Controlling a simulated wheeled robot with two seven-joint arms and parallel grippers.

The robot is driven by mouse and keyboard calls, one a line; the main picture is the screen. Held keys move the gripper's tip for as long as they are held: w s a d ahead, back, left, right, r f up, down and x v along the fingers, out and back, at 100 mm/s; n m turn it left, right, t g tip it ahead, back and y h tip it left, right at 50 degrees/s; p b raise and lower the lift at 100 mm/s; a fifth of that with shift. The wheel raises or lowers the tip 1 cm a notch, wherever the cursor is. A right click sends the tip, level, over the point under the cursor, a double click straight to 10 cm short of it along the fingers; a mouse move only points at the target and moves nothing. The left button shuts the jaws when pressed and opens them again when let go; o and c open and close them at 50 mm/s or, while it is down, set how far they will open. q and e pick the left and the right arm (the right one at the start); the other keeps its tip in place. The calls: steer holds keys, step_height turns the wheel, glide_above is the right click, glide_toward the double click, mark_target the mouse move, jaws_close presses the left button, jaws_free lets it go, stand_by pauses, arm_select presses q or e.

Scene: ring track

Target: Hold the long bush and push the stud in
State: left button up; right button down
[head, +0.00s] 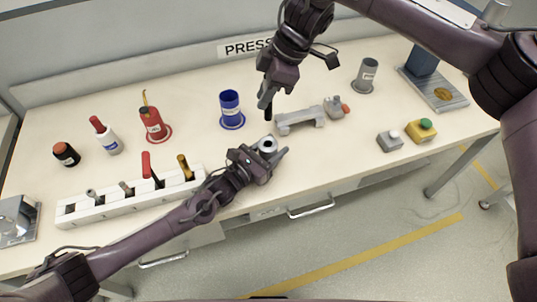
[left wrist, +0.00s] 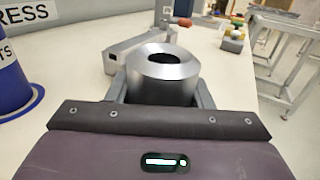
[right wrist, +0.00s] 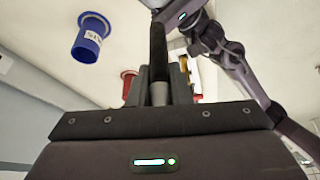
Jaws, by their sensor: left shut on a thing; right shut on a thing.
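The long bush (head: 267,145) is a grey metal cylinder with a dark bore in its top. My left gripper (head: 266,152) is shut on it, and it stands upright between the fingers in the left wrist view (left wrist: 163,80). My right gripper (head: 267,98) is shut on the stud (head: 268,112), a slim rod pointing down. In the right wrist view the stud shows a grey part (right wrist: 159,93) between the fingers and a dark length beyond. In the head view the stud's lower end appears above the bush, with a gap. The exact alignment cannot be told.
A grey fixture (head: 300,120) with a red-tipped clamp (head: 336,107) lies just right of the bush. A blue cup (head: 230,108), red cup (head: 152,123) and grey cup (head: 367,74) stand behind. A white tool rack (head: 130,203) is at front left. Button boxes (head: 420,131) are at right.

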steer(key=n, duration=0.1)
steer(key=r+n+g, duration=0.1)
steer(key=shift+a+n, duration=0.1)
steer(key=shift+n, duration=0.2)
step_height(320, 180, down, 10)
stand_by(0.4)
steer(key=shift+f, duration=0.5)
steer(key=c, duration=1.3)
jaws_free()
steer(key=shift+r, duration=0.1)
